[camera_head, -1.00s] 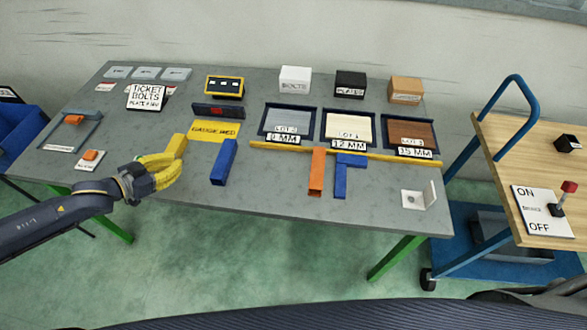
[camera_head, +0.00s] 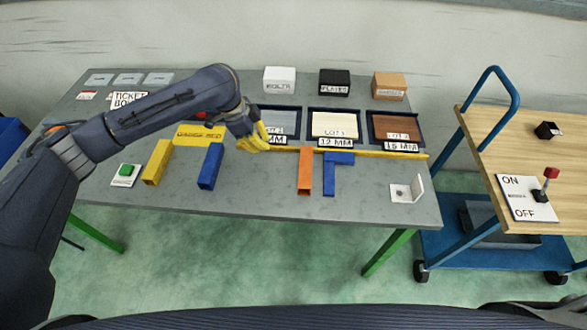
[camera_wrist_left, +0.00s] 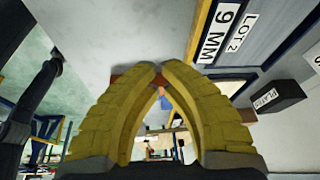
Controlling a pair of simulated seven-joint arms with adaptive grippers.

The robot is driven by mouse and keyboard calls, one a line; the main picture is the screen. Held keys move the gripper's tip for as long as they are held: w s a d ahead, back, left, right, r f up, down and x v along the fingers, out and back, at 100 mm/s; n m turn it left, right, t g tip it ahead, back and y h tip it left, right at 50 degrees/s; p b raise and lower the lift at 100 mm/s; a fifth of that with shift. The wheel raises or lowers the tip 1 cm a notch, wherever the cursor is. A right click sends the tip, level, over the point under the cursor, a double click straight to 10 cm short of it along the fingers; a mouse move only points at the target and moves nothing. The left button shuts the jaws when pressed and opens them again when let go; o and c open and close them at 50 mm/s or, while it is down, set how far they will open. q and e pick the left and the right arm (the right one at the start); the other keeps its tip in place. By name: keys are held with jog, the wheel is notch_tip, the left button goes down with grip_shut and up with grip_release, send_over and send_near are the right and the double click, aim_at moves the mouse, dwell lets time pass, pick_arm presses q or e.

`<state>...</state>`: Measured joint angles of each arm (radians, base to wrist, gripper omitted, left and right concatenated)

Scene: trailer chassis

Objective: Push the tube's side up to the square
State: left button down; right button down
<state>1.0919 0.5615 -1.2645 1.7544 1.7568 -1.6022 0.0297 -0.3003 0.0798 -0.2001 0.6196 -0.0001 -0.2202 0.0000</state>
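The orange tube (camera_head: 305,172) lies on the table in the head view, its long axis running front to back. The blue L-shaped square (camera_head: 329,178) lies just to its right, with a narrow gap between them. My left gripper (camera_head: 262,147) is left of the orange tube, apart from it, near the yellow strip. In the left wrist view its yellow fingers (camera_wrist_left: 158,70) converge with tips almost meeting and nothing between them. An orange-brown bar shows beyond the tips, probably the tube. My right gripper is not in view.
A blue tube (camera_head: 210,167) and a yellow tube (camera_head: 157,162) lie left of my gripper. The yellow strip (camera_head: 370,153) runs behind the orange tube, before several lot trays. A white bracket (camera_head: 405,191) stands at right. Table between blue and orange tubes is clear.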

aim_at(301, 167)
pick_arm(q)
jog(key=shift+m+g+y, duration=0.3)
jog(key=shift+m+g, duration=0.2)
jog(key=shift+m, duration=0.2)
jog(key=s+d+f, duration=0.1)
jog(key=f, duration=0.2)
jog(key=s+d+f, duration=0.1)
jog(key=f, duration=0.2)
jog(key=d+f, duration=0.2)
jog(key=f, duration=0.1)
jog(key=shift+s+d+f, duration=0.1)
jog(key=shift+s+f, duration=0.1)
jog(key=shift+s, duration=0.2)
jog(key=shift+d+r, duration=0.2)
jog(key=shift+d, duration=0.95)
jog(key=shift+s+d, duration=0.1)
jog(key=shift+d, duration=0.7)
jog(key=d, duration=0.4)
jog(key=shift+s+d, duration=0.15)
jog(key=shift+s, duration=0.05)
